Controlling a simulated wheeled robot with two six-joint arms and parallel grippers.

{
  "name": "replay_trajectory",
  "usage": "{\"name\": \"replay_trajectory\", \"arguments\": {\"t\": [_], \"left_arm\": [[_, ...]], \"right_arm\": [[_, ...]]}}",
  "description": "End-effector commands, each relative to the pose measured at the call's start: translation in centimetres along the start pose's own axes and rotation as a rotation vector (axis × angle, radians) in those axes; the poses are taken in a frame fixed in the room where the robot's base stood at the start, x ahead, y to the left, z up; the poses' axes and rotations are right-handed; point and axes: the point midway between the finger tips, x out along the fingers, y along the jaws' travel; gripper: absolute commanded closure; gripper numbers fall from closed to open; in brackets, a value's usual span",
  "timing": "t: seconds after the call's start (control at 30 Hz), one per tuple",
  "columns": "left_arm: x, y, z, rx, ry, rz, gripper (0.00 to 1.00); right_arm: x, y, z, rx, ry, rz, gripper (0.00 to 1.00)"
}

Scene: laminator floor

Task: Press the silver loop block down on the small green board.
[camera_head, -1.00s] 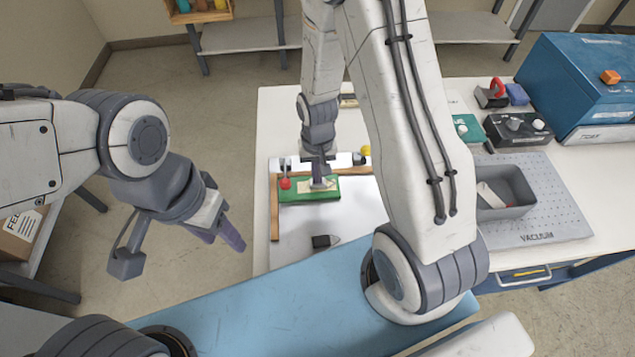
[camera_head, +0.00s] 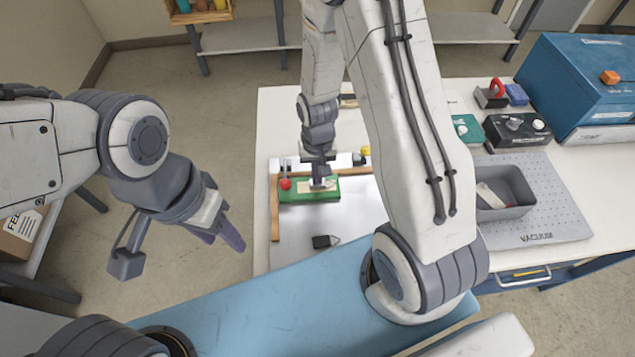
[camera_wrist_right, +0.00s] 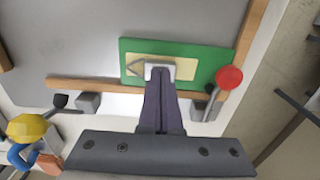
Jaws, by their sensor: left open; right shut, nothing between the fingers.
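The small green board (camera_head: 294,194) lies on the white table with a pale panel on its top; it fills the middle of the right wrist view (camera_wrist_right: 205,65). A small silver block (camera_wrist_right: 151,70), apparently the silver loop block, sits on the pale panel. My right gripper (camera_wrist_right: 161,80) is shut with nothing between its fingers. Its tips point down at the silver block and seem to touch it; they hide part of it, and its loop cannot be made out. My left gripper (camera_head: 222,238) is open and empty over the floor, left of the table.
A wooden strip (camera_head: 275,215) and a red knob (camera_head: 285,184) stand by the board. A yellow knob (camera_wrist_right: 28,128) is near the strip's other end. A dark block (camera_head: 322,241) lies in front. A vacuum plate (camera_head: 535,220) with a grey bin (camera_head: 508,208) is at right.

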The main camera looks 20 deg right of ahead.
Motion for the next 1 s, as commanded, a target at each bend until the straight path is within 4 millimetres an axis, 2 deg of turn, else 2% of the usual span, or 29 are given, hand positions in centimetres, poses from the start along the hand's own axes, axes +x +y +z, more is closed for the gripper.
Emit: {"name": "replay_trajectory", "arguments": {"t": [1.0], "left_arm": [[-5.5, 0.4, -0.3, 0.0, 0.0, 0.0, 0.5]], "right_arm": [[-6.3, 0.0, 0.0, 0.0, 0.0, 0.0, 1.0]]}}
